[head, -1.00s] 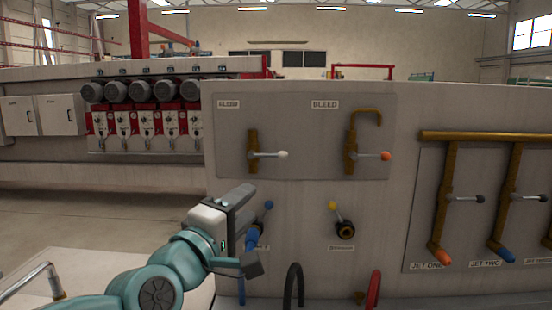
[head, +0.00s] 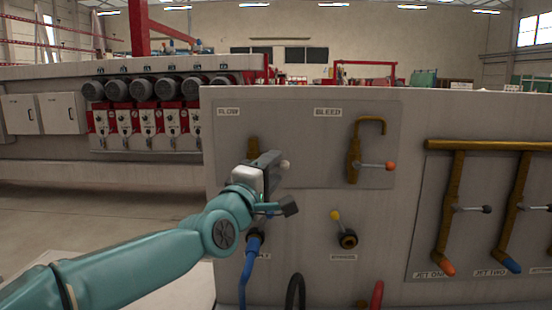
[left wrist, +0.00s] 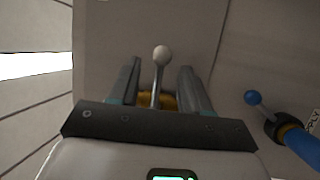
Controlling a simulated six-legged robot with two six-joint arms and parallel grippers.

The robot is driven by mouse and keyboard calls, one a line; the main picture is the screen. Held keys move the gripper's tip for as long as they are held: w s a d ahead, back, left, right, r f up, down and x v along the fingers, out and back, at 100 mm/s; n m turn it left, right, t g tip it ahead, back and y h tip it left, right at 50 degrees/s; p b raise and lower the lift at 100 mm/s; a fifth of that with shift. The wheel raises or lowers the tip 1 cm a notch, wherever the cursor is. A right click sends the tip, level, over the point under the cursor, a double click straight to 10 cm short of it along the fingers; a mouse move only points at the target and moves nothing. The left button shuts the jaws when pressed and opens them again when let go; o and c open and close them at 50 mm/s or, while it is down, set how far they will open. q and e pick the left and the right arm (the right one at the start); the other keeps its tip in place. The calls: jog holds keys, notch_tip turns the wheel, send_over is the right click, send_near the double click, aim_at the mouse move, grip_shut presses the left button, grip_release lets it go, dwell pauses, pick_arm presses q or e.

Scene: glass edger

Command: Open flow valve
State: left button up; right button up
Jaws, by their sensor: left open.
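The flow valve is a brass valve (head: 253,149) under the FLOW label on the upper left of the panel. Its lever ends in a white ball knob (head: 284,164). My left gripper (head: 281,184) is in front of this valve in the head view and hides most of the lever. In the left wrist view the jaws (left wrist: 161,72) are open, with the lever and white knob (left wrist: 162,55) between them. A gap shows on each side of the lever. The brass body (left wrist: 172,101) is partly hidden behind the gripper. My right gripper is not in view.
The BLEED valve (head: 353,160) with an orange-tipped lever is to the right. Below are a yellow-tipped valve (head: 347,239) and a blue hose (head: 248,268). Jet valves (head: 450,210) stand far right.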

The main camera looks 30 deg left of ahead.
pick_arm(q)
jog(key=shift+w+a+r, duration=0.1)
jog(key=shift+w+r, duration=0.05)
jog(key=shift+w, duration=0.45)
jog(key=shift+w+r, duration=0.1)
jog(key=shift+w, duration=0.5)
jog(key=shift+s, duration=0.1)
grip_shut()
